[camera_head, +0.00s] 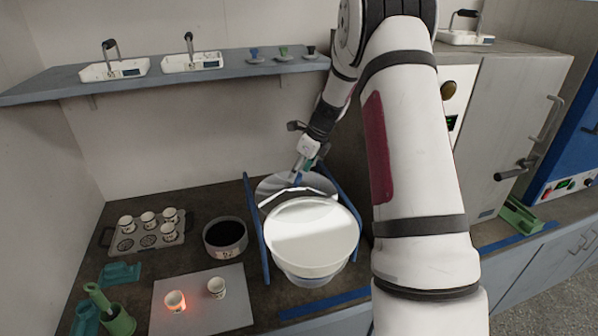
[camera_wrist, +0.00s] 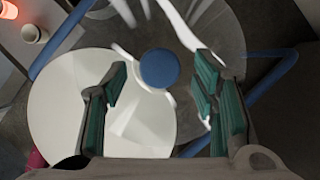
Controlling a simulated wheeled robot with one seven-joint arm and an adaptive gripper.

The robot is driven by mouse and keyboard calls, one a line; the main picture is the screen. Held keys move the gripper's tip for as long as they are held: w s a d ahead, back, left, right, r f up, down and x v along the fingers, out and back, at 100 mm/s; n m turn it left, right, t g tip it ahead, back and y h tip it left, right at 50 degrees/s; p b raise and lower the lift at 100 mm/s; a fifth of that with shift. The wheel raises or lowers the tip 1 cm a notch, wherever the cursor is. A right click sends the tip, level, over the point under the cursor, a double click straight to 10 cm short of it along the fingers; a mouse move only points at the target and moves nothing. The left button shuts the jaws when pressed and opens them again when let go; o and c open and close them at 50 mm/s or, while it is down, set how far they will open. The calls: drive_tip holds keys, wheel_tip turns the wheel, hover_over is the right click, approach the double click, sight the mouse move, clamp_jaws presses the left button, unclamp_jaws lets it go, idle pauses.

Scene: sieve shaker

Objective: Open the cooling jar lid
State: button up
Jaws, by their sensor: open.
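The cooling jar (camera_head: 310,278) is a clear round vessel with a white disc (camera_head: 312,235) inside its wide top. Its clear lid (camera_head: 270,187) lies offset toward the back wall, overlapping only part of the jar's top. In the wrist view the white disc (camera_wrist: 70,110) is largely uncovered at left. The lid's round blue knob (camera_wrist: 159,68) shows between and beyond my fingertips. My gripper (camera_wrist: 162,75) is open, with a gap between its green pads and the knob. In the head view my gripper (camera_head: 300,170) is low over the lid, and the knob is hard to make out.
Blue rails (camera_head: 256,228) flank the jar. A dark sieve pan (camera_head: 225,237), a tray of cups (camera_head: 115,243), and a grey plate (camera_head: 205,312) with a glowing cup (camera_head: 175,301) and a plain cup (camera_head: 216,287) stand left. A shelf (camera_head: 225,72) hangs above.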

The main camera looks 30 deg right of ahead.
drive_tip(key=shift+w+a+f, duration=0.15)
drive_tip(key=shift+w+f, duration=0.1)
drive_tip(key=shift+f, duration=0.35)
clamp_jaws()
drive_tip(key=w+b, duration=0.1)
drive_tip(key=w+d+b, duration=0.1)
drive_tip(key=w+b, duration=0.1)
drive_tip(key=shift+w+f, duration=0.15)
drive_tip(key=shift+f, duration=0.05)
drive_tip(key=shift+w+d+r+b, duration=0.15)
drive_tip(key=shift+w+b, duration=0.5)
drive_tip(key=shift+b, duration=0.1)
unclamp_jaws()
